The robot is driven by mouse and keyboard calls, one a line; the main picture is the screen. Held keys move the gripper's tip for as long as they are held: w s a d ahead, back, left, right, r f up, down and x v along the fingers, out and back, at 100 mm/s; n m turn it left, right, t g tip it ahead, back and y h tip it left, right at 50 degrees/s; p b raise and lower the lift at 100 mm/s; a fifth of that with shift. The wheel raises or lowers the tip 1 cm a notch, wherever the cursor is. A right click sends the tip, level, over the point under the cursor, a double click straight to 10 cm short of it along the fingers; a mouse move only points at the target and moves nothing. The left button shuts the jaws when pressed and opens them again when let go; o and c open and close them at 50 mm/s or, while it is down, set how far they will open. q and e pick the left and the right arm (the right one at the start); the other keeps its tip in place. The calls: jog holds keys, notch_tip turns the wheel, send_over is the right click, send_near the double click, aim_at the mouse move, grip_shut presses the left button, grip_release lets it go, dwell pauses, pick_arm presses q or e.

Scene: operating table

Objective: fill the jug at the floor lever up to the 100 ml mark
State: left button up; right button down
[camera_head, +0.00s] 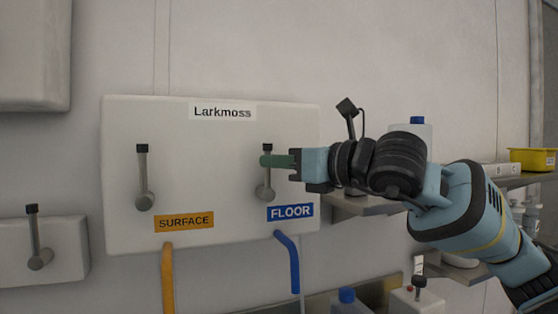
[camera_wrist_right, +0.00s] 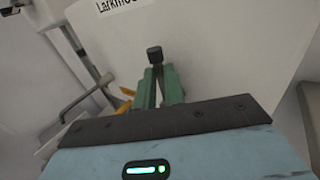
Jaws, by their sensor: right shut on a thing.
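The floor lever (camera_head: 264,191) is a grey lever with a black tip on the white Larkmoss panel (camera_head: 210,180), above the blue FLOOR label (camera_head: 291,211). It stands about upright. My right gripper (camera_head: 272,160) comes in from the right with its green fingers shut on the lever's upper part. In the right wrist view the lever's black tip (camera_wrist_right: 154,54) shows at the ends of the fingers (camera_wrist_right: 158,88). I cannot make out the jug. My left gripper is not in view.
The surface lever (camera_head: 144,175) stands upright at left above an orange label (camera_head: 184,223) and orange hose (camera_head: 168,278). Another lever (camera_head: 36,240) is at far left. Shelves at right hold a blue-capped bottle (camera_head: 417,128) and a yellow bin (camera_head: 532,160). A blue cap (camera_head: 347,297) shows below.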

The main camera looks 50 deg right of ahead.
jog(key=shift+r, duration=0.15)
jog(key=m+b, duration=0.1)
jog(key=d+m+t+b, duration=0.1)
jog(key=b, duration=0.1)
jog(key=s+m+t+b, duration=0.1)
jog(key=b, duration=0.1)
jog(key=shift+d+f+h, duration=0.2)
jog(key=shift+d+h, duration=0.1)
jog(key=shift+d, duration=0.05)
jog(key=c, duration=1.5)
grip_release()
jog(key=shift+f, duration=0.1)
jog(key=shift+f, duration=0.1)
